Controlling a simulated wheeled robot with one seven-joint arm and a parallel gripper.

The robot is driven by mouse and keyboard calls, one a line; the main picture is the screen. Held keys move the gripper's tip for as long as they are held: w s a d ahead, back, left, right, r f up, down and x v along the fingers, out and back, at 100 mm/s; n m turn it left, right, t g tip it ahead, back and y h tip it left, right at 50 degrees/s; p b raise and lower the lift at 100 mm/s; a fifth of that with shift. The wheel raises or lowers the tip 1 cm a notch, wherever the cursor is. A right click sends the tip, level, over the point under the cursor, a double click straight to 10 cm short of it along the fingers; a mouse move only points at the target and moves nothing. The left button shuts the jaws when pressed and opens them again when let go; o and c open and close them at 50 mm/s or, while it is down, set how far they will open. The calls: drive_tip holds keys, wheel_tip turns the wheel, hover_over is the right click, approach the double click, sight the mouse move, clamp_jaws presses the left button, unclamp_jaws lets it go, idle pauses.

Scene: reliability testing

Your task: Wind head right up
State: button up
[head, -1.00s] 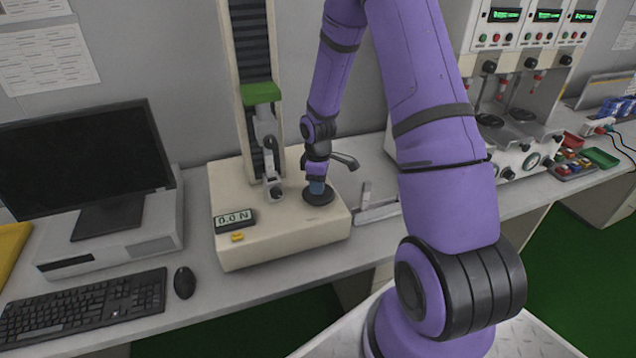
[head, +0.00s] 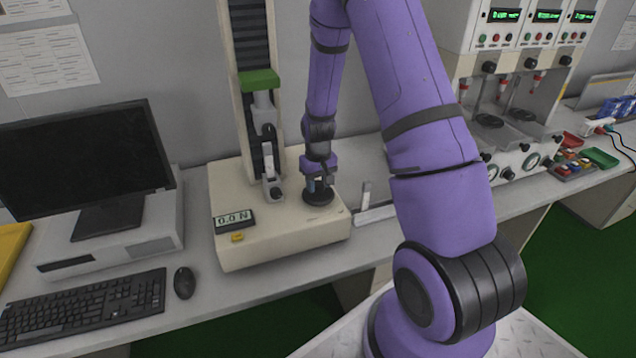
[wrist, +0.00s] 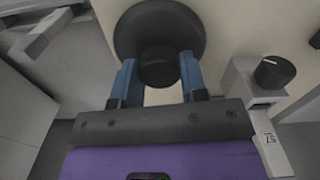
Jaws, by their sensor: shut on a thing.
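The test stand has a tall column with a dark slotted track, and its head with a green top (head: 260,80) sits partway up. A grey upper clamp (head: 264,115) hangs below it, above a lower grey clamp (head: 271,180) on the cream base. A black round wheel (head: 317,199) lies on the base, right of the lower clamp. In the wrist view the wheel (wrist: 128,38) carries a black knob (wrist: 159,65). My gripper (wrist: 159,70) has its blue fingers shut on both sides of this knob. In the head view my gripper (head: 318,184) points down at the wheel.
A display (head: 234,219) on the base reads 0.0 N, above a yellow button (head: 238,237). A monitor (head: 85,155), keyboard (head: 85,305) and mouse (head: 184,282) stand left. A grey ruler-like fixture (head: 372,212) lies right of the base. A dispensing machine (head: 520,85) stands further right.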

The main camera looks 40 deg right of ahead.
sight(318, 183)
drive_tip(key=m, duration=0.4)
drive_tip(key=shift+m, duration=1.8)
drive_tip(key=shift+d+m, duration=0.1)
drive_tip(key=shift+m, duration=0.2)
drive_tip(key=o, duration=0.9)
wheel_tip(318, 183, up, 11)
drive_tip(key=shift+f, duration=0.1)
